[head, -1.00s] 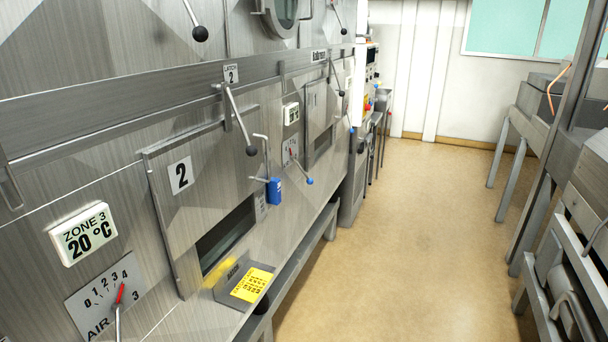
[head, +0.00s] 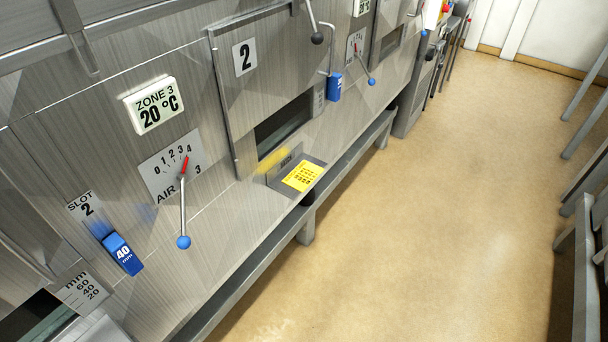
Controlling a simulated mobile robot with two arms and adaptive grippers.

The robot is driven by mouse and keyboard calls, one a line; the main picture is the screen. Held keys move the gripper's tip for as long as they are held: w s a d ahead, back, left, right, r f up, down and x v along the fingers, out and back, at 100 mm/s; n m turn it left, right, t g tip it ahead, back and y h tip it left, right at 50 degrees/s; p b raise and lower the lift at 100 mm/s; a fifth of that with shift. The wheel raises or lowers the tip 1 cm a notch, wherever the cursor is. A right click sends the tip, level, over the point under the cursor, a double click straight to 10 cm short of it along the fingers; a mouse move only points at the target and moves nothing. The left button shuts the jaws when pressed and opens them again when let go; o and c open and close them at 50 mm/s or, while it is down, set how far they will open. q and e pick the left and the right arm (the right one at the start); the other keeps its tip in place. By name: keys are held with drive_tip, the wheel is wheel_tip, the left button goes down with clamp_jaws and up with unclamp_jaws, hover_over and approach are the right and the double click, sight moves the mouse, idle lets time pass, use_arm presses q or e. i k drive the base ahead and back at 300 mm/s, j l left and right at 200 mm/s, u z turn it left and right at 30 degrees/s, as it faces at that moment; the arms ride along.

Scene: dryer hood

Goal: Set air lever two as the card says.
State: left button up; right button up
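A dial plate marked AIR 3 (head: 172,165) is on the steel panel at left, its red pointer near the 4. Its lever hangs down to a blue ball knob (head: 183,242). A second, farther dial plate (head: 356,45) also has a red pointer, and its lever slants down right to a blue knob (head: 371,81). Its number and scale are too small to read. A yellow card (head: 302,176) lies in a holder on the ledge below the door marked 2 (head: 244,58); its print is too small to read. Neither gripper shows.
A ZONE 3 display (head: 153,105) reads 20 °C. A rail (head: 285,225) runs along the machine's foot. The floor (head: 430,190) to the right is clear.

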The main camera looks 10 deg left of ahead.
sight(371, 82)
drive_tip(key=u, duration=0.3)
drive_tip(key=i+l+u, duration=0.3)
drive_tip(key=u, duration=0.2)
drive_tip(key=i+l+u, duration=0.25)
drive_tip(key=l+u, duration=0.25)
